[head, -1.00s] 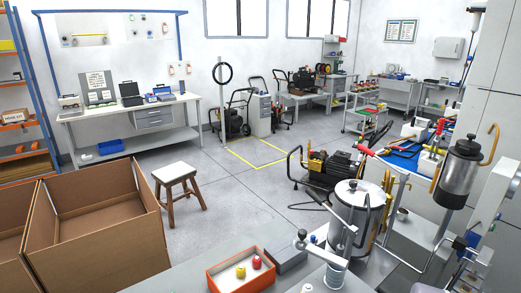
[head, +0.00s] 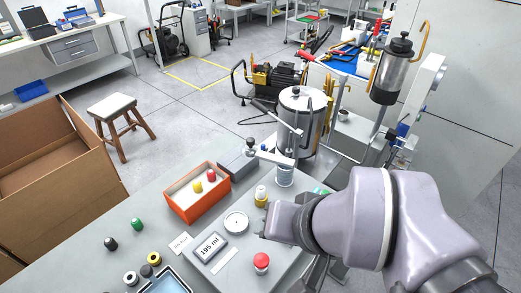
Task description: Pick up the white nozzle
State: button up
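A small white ring-shaped piece with a dark centre (head: 130,277), which looks like the white nozzle, lies on the grey bench near the lower left in the head view. Beside it are a dark grey piece (head: 146,271) and a yellow ring-shaped piece (head: 154,258). A black nozzle (head: 111,243) and a green nozzle (head: 137,224) stand behind them. My lilac arm comes in from the lower right. Its end, with my gripper (head: 272,222), is over the bench's right part, well right of the white piece. The fingers are not clear, so opening is unreadable.
An orange box (head: 205,209) holds a yellow and a red piece. A device reading "105 ml" (head: 208,248), a red-topped piece (head: 261,262) and a yellow-and-white bottle (head: 261,196) stand near my gripper. A blue-lined tray (head: 168,284) is at the front edge. A metal tank (head: 301,120) stands behind.

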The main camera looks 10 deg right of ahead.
aim_at(262, 190)
jog(key=i+l+u, duration=0.1)
jog(key=l+u, duration=0.35)
jog(key=i+l+u, duration=0.1)
jog(key=l+u, duration=0.55)
jog(key=u, duration=0.2)
jog(key=l+u, duration=0.45)
